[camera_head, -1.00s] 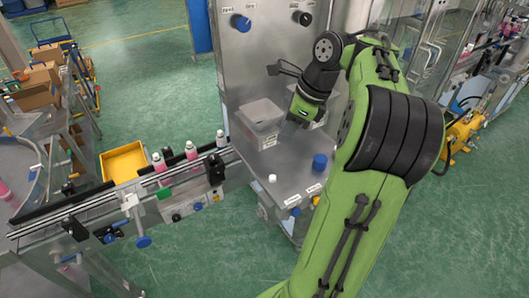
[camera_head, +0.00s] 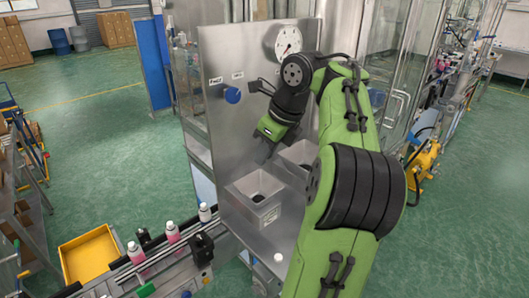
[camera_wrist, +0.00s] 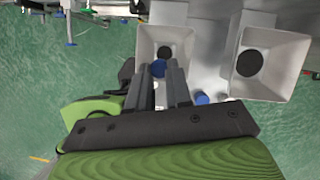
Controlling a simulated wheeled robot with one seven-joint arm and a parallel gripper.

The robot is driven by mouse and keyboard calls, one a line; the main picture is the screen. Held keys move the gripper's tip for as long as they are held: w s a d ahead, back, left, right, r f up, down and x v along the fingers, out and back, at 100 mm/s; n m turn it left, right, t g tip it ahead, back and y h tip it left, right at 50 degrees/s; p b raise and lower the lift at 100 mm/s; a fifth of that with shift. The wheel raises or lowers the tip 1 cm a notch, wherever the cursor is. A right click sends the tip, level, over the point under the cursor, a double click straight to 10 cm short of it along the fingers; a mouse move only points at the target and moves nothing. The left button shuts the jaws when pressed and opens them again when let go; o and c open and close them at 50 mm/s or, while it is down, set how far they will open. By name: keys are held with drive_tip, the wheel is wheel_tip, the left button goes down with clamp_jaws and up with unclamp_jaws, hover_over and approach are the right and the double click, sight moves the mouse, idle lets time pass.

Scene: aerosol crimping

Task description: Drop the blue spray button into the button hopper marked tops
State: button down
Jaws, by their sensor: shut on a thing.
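My gripper (camera_wrist: 162,76) is shut on a small blue spray button (camera_wrist: 158,68), which shows between its fingertips in the wrist view. The button lines up in that view with a pale square hopper (camera_wrist: 146,36) with a dark round opening. A second such hopper (camera_wrist: 301,52) stands to the right. In the head view my gripper (camera_head: 264,158) is above the hoppers, near the front one (camera_head: 238,196) and the back one (camera_head: 290,158). The button cannot be made out there. The front hopper has a label too small to read, so I cannot tell which is tops.
A steel panel (camera_head: 215,130) with a blue knob (camera_head: 232,95) and a gauge (camera_head: 288,40) rises behind the hoppers. A conveyor with several pink bottles (camera_head: 172,232) runs at lower left. A blue round piece (camera_wrist: 202,99) is beside the hoppers in the wrist view.

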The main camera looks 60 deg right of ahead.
sight(266, 178)
wheel_tip(266, 178, down, 7)
drive_tip(key=shift+r, duration=0.1)
drive_tip(key=shift+s+f, duration=0.1)
drive_tip(key=shift+f, duration=0.45)
drive_tip(key=c, duration=1)
unclamp_jaws()
drive_tip(key=shift+o, duration=0.2)
